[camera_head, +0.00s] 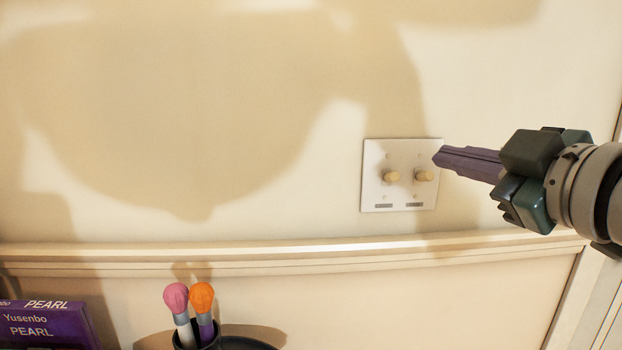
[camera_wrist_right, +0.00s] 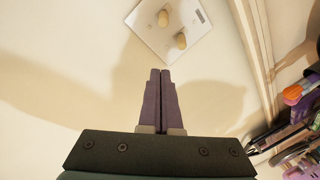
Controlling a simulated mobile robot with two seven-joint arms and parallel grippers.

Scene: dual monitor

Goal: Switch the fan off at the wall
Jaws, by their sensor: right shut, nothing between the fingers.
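A white switch plate (camera_head: 399,203) is fixed on the cream wall, with a left toggle (camera_head: 391,176) and a right toggle (camera_head: 424,175). Both are pale stubs at about the same height. I cannot tell if either is up or down. The small labels under them are too small to read. My right gripper (camera_head: 438,157) comes in from the right, its purple fingers shut and empty, tips just right of the right toggle and slightly above it. In the right wrist view the plate (camera_wrist_right: 147,27) is beyond the fingertips (camera_wrist_right: 160,71), apparently with a gap. No fan is visible.
A wall rail (camera_head: 250,252) runs below the plate. Lower down are a dark cup (camera_head: 206,340) with a pink-topped brush (camera_head: 176,297) and an orange-topped brush (camera_head: 202,297), and a purple box (camera_head: 45,325). The wall left of the plate is clear.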

